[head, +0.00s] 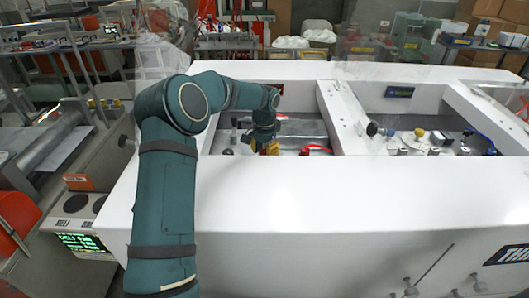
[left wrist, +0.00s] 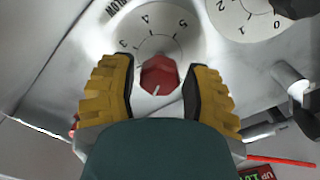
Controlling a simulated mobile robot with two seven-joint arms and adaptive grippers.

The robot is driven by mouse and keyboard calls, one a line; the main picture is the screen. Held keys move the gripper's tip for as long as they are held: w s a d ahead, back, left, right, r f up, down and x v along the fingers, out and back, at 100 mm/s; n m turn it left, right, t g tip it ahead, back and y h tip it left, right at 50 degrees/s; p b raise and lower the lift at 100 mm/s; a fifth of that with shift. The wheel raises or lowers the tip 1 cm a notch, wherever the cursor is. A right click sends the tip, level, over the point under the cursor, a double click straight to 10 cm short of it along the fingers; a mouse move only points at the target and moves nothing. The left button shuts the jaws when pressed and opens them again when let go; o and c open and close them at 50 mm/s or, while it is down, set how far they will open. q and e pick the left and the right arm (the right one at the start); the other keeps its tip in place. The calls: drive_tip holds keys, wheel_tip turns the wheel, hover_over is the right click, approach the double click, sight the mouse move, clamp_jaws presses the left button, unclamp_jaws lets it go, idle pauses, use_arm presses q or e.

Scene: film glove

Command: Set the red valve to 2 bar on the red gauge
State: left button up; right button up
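A red faceted knob (left wrist: 158,75) with a pale line on its face sits at the middle of a white numbered dial (left wrist: 185,22) in the left wrist view. In the head view my left gripper (head: 268,148) reaches down into the recess of the white machine. No red gauge can be clearly made out in either view. My right gripper is not in view.
A second white dial (left wrist: 245,18) with 0, 1 and 2 lies to the right in the left wrist view. A metal fitting (left wrist: 290,85) stands below it. The white machine's walls (head: 350,180) enclose the recess; a red part (head: 316,149) lies right of my gripper.

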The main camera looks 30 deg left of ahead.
use_arm(q)
clamp_jaws()
drive_tip(key=shift+m, duration=0.3)
drive_tip(key=m+p, duration=0.2)
drive_tip(key=m, duration=0.3)
drive_tip(key=shift+m, duration=1.5)
drive_tip(key=shift+f+m, duration=0.1)
drive_tip(key=shift+m, duration=1.4)
drive_tip(key=o, duration=0.6)
unclamp_jaws()
drive_tip(key=shift+a, duration=0.1)
